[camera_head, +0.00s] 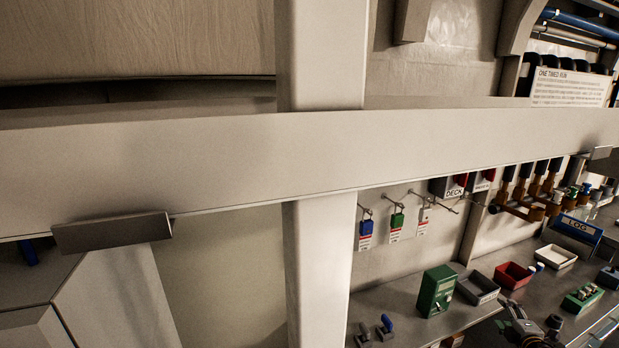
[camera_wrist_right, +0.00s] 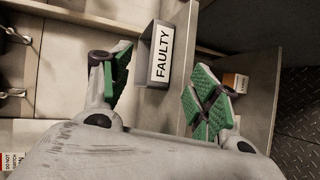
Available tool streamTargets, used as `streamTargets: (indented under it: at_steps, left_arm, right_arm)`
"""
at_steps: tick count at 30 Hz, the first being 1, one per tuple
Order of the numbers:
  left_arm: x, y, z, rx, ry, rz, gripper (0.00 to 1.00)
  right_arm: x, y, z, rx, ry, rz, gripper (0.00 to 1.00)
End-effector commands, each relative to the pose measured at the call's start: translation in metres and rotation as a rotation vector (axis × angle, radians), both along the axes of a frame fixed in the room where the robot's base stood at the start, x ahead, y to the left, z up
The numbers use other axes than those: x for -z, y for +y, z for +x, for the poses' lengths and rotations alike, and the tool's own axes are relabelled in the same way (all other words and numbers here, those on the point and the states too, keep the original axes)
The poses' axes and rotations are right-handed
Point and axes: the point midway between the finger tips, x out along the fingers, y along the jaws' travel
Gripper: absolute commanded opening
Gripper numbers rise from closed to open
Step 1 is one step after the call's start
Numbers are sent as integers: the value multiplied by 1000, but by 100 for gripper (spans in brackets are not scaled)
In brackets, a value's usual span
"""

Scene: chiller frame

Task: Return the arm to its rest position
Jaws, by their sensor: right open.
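My right gripper (camera_head: 530,320) is low at the right of the head view, above the bench and partly cut off by the bottom edge. In the right wrist view, my right gripper (camera_wrist_right: 160,85) has its two green-padded fingers spread wide, with nothing between them. A grey bin labelled FAULTY (camera_wrist_right: 162,58) lies beyond the fingertips, apart from them. My left gripper is not in view.
A broad pale beam (camera_head: 230,155) and an upright post (camera_head: 322,250) cross the head view. The bench holds a green box (camera_head: 436,291), a grey tray (camera_head: 478,287), a red tray (camera_head: 513,274) and a white tray (camera_head: 556,256). A small orange-and-white box (camera_wrist_right: 236,82) sits beside the right finger.

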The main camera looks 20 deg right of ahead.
Motion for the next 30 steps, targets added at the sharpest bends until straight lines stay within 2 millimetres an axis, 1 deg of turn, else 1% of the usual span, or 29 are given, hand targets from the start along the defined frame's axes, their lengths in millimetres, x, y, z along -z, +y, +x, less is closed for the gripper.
streamTargets:
  at_steps: [1, 3, 5, 6, 8, 12, 14, 15, 19, 21, 23, 24, 26, 30]
  left_arm:
    - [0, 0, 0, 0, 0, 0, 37]
    - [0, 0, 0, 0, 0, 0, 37]
    - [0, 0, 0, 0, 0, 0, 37]
    - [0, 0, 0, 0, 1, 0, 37]
    - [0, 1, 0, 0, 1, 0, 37]
    - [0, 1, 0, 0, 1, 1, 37]
    - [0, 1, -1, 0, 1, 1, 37]
    - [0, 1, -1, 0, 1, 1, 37]
    - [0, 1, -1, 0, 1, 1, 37]
    - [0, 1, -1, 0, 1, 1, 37]
    - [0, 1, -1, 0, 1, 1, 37]
    - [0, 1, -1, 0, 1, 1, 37]
    - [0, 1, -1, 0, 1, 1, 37]
    - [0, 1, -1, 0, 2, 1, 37]
  right_arm:
    - [19, -3, -10, 29, 12, 40, 61]
    - [45, -5, -24, 70, 28, 95, 61]
    - [67, -6, -37, 105, 42, 141, 61]
    - [82, -6, -45, 128, 50, 171, 61]
    - [102, -6, -58, 163, 63, 214, 61]
    - [151, -1, -90, 243, 99, 309, 61]
    - [171, 3, -104, 276, 113, 347, 61]
    - [184, 6, -113, 298, 124, 372, 61]
    - [227, 18, -145, 368, 161, 447, 61]
    - [249, 27, -163, 405, 181, 487, 61]
    - [267, 35, -178, 436, 200, 518, 61]
    - [279, 41, -188, 455, 212, 539, 61]
    - [296, 50, -203, 486, 231, 568, 61]
    - [335, 75, -239, 552, 280, 632, 61]
